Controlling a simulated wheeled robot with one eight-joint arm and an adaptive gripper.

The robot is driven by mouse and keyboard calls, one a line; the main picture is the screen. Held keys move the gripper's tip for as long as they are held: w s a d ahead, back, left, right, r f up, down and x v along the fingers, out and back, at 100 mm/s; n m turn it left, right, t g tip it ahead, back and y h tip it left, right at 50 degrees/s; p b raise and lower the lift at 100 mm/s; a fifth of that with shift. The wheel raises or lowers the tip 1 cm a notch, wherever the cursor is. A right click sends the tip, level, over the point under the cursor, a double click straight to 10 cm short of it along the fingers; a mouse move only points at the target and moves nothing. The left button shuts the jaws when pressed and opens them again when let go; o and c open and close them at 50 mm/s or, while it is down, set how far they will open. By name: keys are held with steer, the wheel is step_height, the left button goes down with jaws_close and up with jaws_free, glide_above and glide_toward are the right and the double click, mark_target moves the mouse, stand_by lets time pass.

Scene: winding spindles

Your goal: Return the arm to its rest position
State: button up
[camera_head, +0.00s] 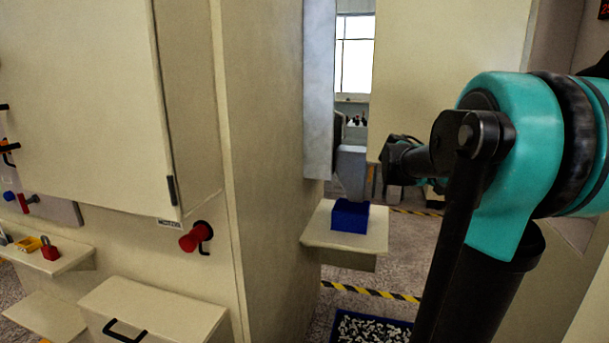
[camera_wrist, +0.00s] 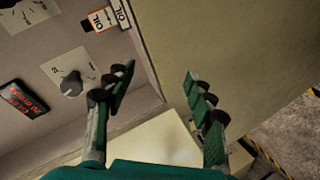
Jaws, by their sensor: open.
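My arm (camera_head: 520,150) is at the right of the head view, teal and black, bent with a dark link running down to the bottom edge. My gripper (camera_wrist: 157,76) shows in the wrist view with its two dark green fingers spread wide apart. Nothing is between the fingers. They are in front of a grey machine panel (camera_wrist: 40,55) and a pale flat surface (camera_wrist: 160,138); whether they touch either I cannot tell. In the head view I cannot make out the fingers.
A blue bin (camera_head: 349,216) stands on a small pale shelf (camera_head: 330,243). A red knob (camera_head: 194,238) sticks out of the cabinet (camera_head: 100,90) at left. A blue tray (camera_head: 336,330) of white pieces is on the floor. The panel carries a dial knob (camera_wrist: 72,84) and red-lettered display (camera_wrist: 24,99).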

steer(key=s+a+f+n+t+y, duration=0.2)
steer(key=s+a+f+y, duration=0.1)
steer(key=a+f, duration=0.6)
steer(key=s+a+f+n+t+y, duration=0.2)
steer(key=a+f+y, duration=0.4)
steer(key=a+f, duration=0.4)
steer(key=s+a+f+n+t+y, duration=0.2)
steer(key=s+a+f+n+y, duration=0.2)
steer(key=a+f, duration=0.5)
step_height(320, 180, down, 5)
steer(key=shift+s+a+f+y, duration=0.1)
steer(key=shift+s+a+y, duration=0.3)
steer(key=shift+s, duration=0.55)
steer(key=shift+d, duration=0.1)
steer(key=shift+c, duration=0.4)
